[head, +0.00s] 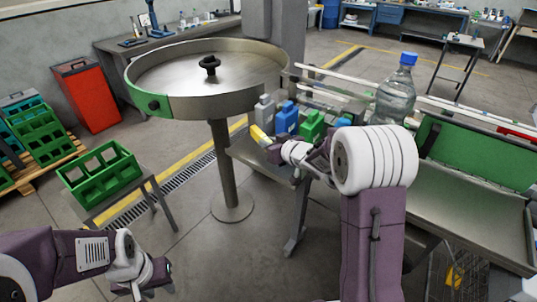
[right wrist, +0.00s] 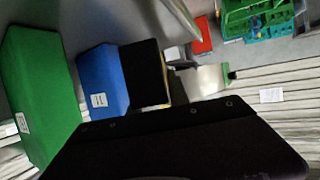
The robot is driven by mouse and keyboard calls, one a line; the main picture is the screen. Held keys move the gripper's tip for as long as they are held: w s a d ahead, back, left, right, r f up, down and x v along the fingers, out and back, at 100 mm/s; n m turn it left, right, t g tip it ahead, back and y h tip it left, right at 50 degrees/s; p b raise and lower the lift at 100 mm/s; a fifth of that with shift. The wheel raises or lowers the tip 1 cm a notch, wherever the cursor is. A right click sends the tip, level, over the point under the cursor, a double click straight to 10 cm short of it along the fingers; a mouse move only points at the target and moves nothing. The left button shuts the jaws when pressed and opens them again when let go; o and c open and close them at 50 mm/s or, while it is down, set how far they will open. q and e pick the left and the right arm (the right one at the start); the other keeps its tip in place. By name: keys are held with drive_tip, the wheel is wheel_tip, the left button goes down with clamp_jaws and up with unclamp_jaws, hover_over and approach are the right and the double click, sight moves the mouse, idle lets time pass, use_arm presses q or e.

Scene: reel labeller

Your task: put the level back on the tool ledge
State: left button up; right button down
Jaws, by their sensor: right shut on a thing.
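The level appears as a yellow bar (head: 259,134) in the head view, held at the tip of my right gripper (head: 271,151). My right gripper is shut on it, above a metal ledge (head: 243,156) beside the conveyor. I take this for the tool ledge. The level is tilted, and I cannot tell whether it touches the ledge. In the right wrist view only a thin yellow strip (right wrist: 164,80) shows, and the dark gripper body hides the rest. My left gripper (head: 160,285) is low at the bottom left, away from the ledge; its fingers are too unclear to judge.
Grey (head: 265,109), blue (head: 287,118) and green (head: 312,126) blocks stand close behind my right gripper. A large bottle (head: 396,92) stands on the conveyor. A round metal turntable (head: 205,75) is left of the ledge. A green crate (head: 98,175) rests on a stand.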

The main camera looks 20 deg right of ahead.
wheel_tip(320, 180, down, 3)
drive_tip(key=shift+s+f+b, duration=0.1)
drive_tip(key=shift+s+b, duration=0.05)
drive_tip(key=shift+b, duration=0.2)
drive_tip(key=shift+f, duration=0.1)
drive_tip(key=c, duration=1.3)
unclamp_jaws()
drive_tip(key=shift+f, duration=0.1)
drive_tip(key=shift+o, duration=0.2)
drive_tip(key=shift+s+r, duration=0.1)
drive_tip(key=shift+r, duration=0.15)
drive_tip(key=p+v, duration=0.1)
drive_tip(key=v, duration=1)
drive_tip(key=shift+s+d+r, duration=0.1)
drive_tip(key=shift+s+r, duration=0.1)
drive_tip(key=shift+s, duration=0.05)
